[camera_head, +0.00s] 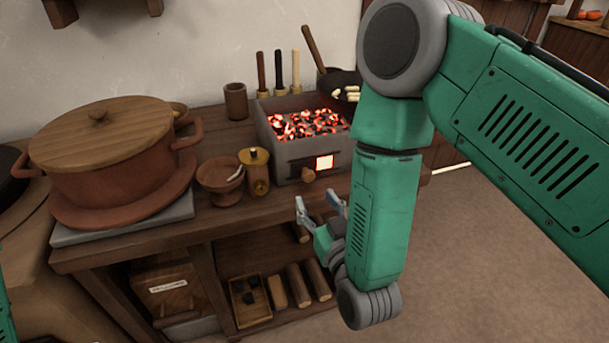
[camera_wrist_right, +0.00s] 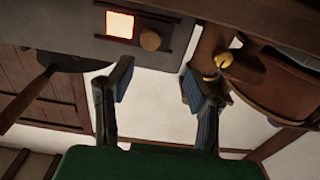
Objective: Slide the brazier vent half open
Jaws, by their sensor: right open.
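The grey brazier (camera_head: 283,160) stands on the wooden bench, full of glowing coals (camera_head: 300,124). Its front has a bright square vent opening (camera_head: 324,162) with a round wooden knob (camera_head: 307,174) at its lower left. In the right wrist view the glowing opening (camera_wrist_right: 119,24) and the knob (camera_wrist_right: 151,40) show at the top, beyond the fingertips. My right gripper (camera_head: 318,203) is open and empty, in front of and below the brazier, apart from the knob. Its spread fingers also show in the wrist view (camera_wrist_right: 157,82). My left gripper is out of view.
A brass-topped canister (camera_head: 257,177) and a clay bowl (camera_head: 221,182) stand left of the brazier. A large lidded pot (camera_head: 108,165) is farther left. A pan (camera_head: 340,84) and upright handled tools (camera_head: 278,72) are behind. Logs (camera_head: 299,286) lie on the lower shelf.

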